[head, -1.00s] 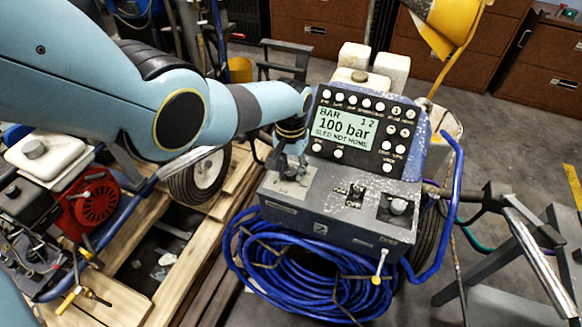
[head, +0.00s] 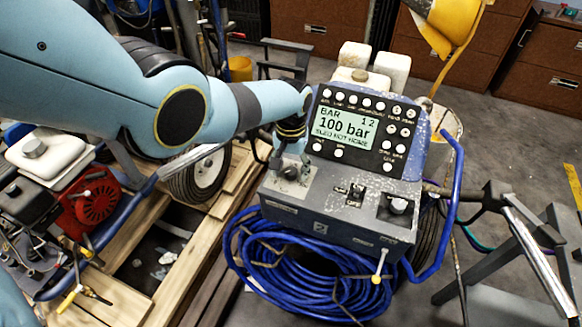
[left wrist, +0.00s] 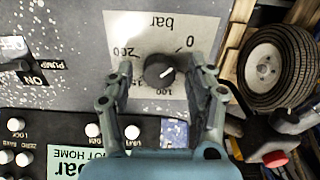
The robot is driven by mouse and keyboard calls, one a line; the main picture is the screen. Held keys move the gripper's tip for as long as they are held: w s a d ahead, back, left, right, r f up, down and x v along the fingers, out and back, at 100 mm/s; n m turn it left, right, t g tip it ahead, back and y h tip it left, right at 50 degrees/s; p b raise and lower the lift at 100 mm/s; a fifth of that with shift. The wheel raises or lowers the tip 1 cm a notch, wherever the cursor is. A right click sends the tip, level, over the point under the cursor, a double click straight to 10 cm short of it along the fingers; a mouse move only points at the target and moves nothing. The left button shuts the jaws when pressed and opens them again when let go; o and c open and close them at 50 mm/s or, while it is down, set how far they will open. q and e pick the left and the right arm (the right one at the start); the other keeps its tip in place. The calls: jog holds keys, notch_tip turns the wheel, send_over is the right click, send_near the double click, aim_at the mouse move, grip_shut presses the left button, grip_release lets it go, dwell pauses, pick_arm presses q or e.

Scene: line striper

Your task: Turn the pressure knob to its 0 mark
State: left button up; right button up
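The pressure knob (left wrist: 158,70) is a small dark round knob on a pale dial plate (left wrist: 178,22) marked bar, 0, 100 and 200. Its white line points right and slightly up in the left wrist view, on the side between 100 and 0. My left gripper (left wrist: 160,72) is open, with one finger on each side of the knob and visible gaps between. In the head view the left gripper (head: 290,160) reaches down over the dial and partly covers it. The display (head: 343,127) reads 100 bar. My right gripper is not in view.
The control box (head: 330,203) also carries a pump switch (head: 356,193), another knob (head: 398,205) and a button panel (head: 388,147). A blue hose coil (head: 290,265) hangs in front. A wheel (head: 200,175) stands to the left, a blue handle bar (head: 455,200) to the right.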

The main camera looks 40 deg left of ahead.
aim_at(291, 170)
pick_arm(q)
jog(key=shift+r, duration=0.1)
notch_tip(291, 170, up, 12)
dwell(0.7)
dwell(0.3)
jog(key=s+f+m+b, duration=0.3)
jog(key=s+f+b, duration=1.3)
jog(key=s+f, duration=3.1)
jog(key=shift+s+a+f+t+y, duration=0.15)
jog(key=shift+s+f+t+y, duration=0.2)
jog(key=shift+f, duration=0.5)
jog(key=shift+w, duration=0.4)
jog(key=shift+c, duration=0.4)
